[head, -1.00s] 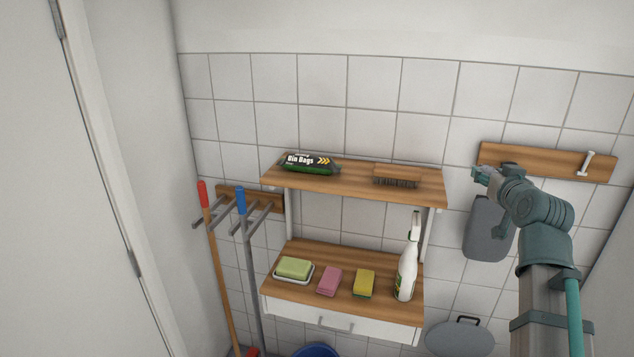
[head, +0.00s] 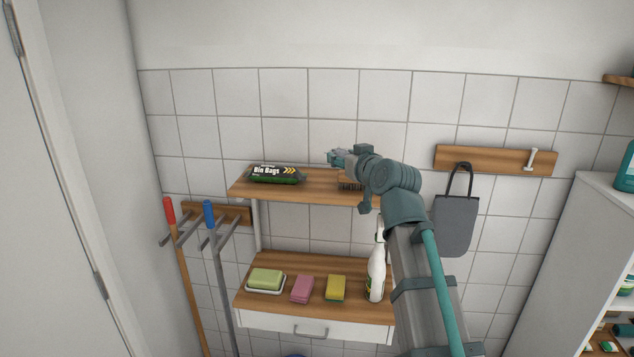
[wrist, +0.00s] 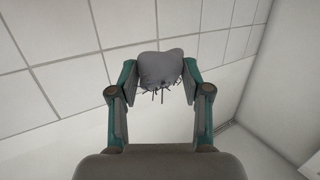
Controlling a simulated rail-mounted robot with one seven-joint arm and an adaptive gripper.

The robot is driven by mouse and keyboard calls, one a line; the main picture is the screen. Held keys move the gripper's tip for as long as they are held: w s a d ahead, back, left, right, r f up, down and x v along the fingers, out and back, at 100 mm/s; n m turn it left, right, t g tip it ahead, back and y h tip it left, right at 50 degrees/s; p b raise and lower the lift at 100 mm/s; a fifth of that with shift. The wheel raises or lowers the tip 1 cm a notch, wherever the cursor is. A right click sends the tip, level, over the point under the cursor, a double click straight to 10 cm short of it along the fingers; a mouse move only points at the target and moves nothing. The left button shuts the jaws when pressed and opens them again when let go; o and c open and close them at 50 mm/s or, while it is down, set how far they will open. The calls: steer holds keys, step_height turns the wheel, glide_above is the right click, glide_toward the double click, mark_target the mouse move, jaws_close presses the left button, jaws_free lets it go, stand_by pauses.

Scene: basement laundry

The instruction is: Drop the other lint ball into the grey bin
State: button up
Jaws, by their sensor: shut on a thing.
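My gripper (head: 335,158) is raised in front of the upper wall shelf, with its fingertips pointing left. In the wrist view, my gripper (wrist: 160,88) is shut on a grey fuzzy lump with dark strands, the lint ball (wrist: 160,68). The lint ball cannot be made out in the head view. I see no grey bin for certain in the current frames.
The upper shelf (head: 320,190) holds a bin bags pack (head: 275,174) and a brush (head: 350,186), partly hidden by my arm. The lower shelf (head: 320,262) holds a soap dish, two sponges and a spray bottle (head: 377,270). A grey bag (head: 455,225) hangs at right.

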steer(key=w+a, duration=0.1)
steer(key=w+a+f+p, duration=0.1)
steer(key=a, duration=0.1)
steer(key=shift+w+f, duration=0.2)
steer(key=shift+w, duration=0.2)
steer(key=p, duration=0.2)
glide_above(319, 194)
steer(key=f, duration=0.3)
steer(key=d+f, duration=0.1)
steer(key=shift+s+f, duration=0.3)
steer(key=shift+s, duration=0.05)
steer(key=shift+w+a+f, duration=0.4)
steer(key=shift+a+f, duration=0.05)
steer(key=shift+f, duration=0.3)
steer(key=shift+f+p, duration=0.45)
steer(key=shift+f, duration=1.1)
steer(key=shift+f, duration=0.15)
steer(key=o, duration=0.7)
steer(key=shift+o, duration=0.2)
